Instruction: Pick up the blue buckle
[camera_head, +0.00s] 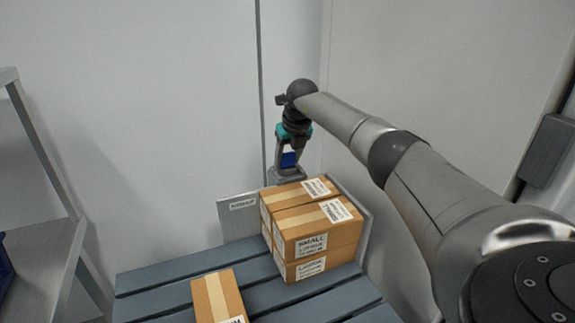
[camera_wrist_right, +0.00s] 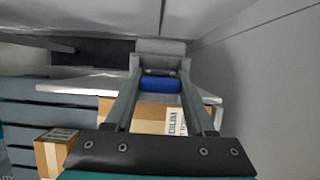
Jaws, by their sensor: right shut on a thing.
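The blue buckle (camera_head: 289,159) is a small blue block between the fingers of my right gripper (camera_head: 288,168), behind the stacked boxes and in front of the wall. It also shows in the right wrist view (camera_wrist_right: 160,84), lying across between the two long grey fingers of the right gripper (camera_wrist_right: 158,64). The right gripper is shut on it and points down. The fingers partly cover the buckle's ends, and a grey part lies just past the fingertips. My left gripper is not in view.
Stacked cardboard boxes (camera_head: 318,242) with white labels stand on a blue-grey slatted platform (camera_head: 160,282), beside grey upright panels. A single box (camera_head: 217,299) lies nearer the front. A grey shelf frame (camera_head: 45,150) stands at left. The platform's left part is bare.

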